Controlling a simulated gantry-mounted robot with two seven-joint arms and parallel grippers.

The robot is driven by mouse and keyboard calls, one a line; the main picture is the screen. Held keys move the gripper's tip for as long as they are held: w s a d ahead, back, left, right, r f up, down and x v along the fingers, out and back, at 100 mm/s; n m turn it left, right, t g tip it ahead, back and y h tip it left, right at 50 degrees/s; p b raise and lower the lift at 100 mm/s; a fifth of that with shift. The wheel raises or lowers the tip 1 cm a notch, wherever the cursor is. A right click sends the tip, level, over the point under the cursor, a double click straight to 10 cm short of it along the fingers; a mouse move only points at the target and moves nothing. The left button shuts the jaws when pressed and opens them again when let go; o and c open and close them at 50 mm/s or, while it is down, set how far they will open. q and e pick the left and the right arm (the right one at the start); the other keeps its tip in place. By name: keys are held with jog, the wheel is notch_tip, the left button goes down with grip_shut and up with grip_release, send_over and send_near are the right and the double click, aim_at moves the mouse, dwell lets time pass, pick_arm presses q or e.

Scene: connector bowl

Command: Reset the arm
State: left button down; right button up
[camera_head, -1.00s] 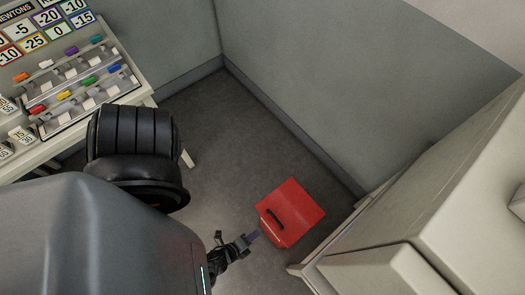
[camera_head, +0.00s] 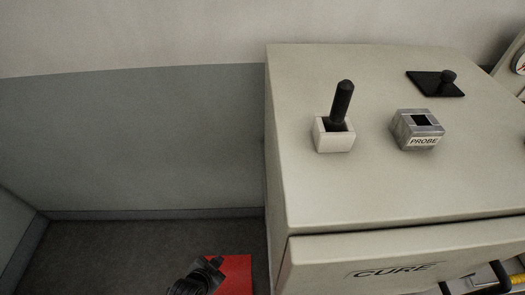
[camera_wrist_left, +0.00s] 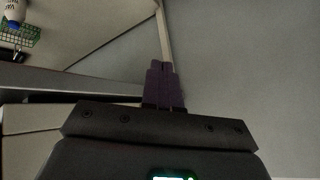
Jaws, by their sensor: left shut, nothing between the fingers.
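My left gripper (camera_head: 214,264) shows at the bottom of the head view, with only the end of my left arm in frame. It appears over or beside a red box (camera_head: 236,272) on the floor, which the bottom edge cuts off. In the left wrist view the two purple fingers (camera_wrist_left: 164,84) lie side by side, shut, with nothing between them. My right gripper is in no view.
A cream cabinet (camera_head: 300,200) marked CURE fills the right. On it are a white holder (camera_head: 334,141) with a black handle (camera_head: 342,103), a PROBE block (camera_head: 417,130) and a black knobbed plate (camera_head: 436,84). The left wrist view shows a green basket (camera_wrist_left: 18,35).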

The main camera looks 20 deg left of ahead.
pick_arm(q)
jog(key=s+d+r+n+g, duration=0.2)
jog(key=s+r+g, duration=0.3)
jog(key=s+r, duration=0.25)
notch_tip(320, 180, up, 28)
jog(key=p, duration=2.8)
jog(key=shift+h, duration=0.4)
jog(key=shift+a, duration=0.1)
